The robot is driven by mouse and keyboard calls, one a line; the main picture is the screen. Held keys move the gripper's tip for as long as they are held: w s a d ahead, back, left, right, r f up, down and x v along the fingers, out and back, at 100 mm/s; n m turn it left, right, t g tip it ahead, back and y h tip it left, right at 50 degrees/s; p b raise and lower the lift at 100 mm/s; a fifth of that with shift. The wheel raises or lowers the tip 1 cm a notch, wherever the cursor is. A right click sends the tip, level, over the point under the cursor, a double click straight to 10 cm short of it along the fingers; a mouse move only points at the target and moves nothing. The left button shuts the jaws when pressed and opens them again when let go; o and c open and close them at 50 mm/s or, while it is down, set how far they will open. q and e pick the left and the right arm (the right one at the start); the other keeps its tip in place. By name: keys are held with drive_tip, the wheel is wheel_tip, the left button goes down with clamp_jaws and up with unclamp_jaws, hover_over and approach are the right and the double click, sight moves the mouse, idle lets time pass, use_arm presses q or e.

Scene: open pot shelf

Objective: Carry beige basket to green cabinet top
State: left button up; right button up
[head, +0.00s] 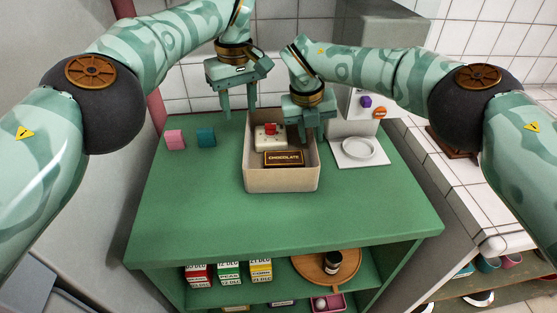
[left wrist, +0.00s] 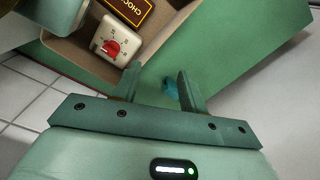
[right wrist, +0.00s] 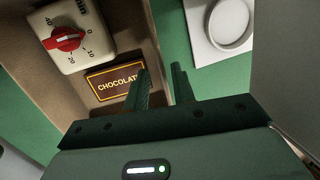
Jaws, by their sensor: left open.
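The beige basket (head: 282,180) sits upright on the green cabinet top (head: 210,205), near its back middle. It holds a white timer with a red knob (head: 270,131) and a dark chocolate box (head: 284,158). My left gripper (head: 238,105) is open and empty, just outside the basket's back left corner; the basket also shows in the left wrist view (left wrist: 75,63). My right gripper (head: 311,136) is at the basket's right wall. In the right wrist view the wall (right wrist: 158,82) fills the narrow gap between its fingers, one inside and one outside. Its fingertips are partly hidden.
A pink block (head: 174,139) and a teal block (head: 206,138) stand left of the basket. A white plate (head: 359,150) lies close to its right. The front of the top is clear. Cartons (head: 229,270) and a round wooden tray (head: 312,277) are on the shelf below.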

drive_tip(key=v, duration=1.2)
drive_tip(key=shift+w, duration=0.1)
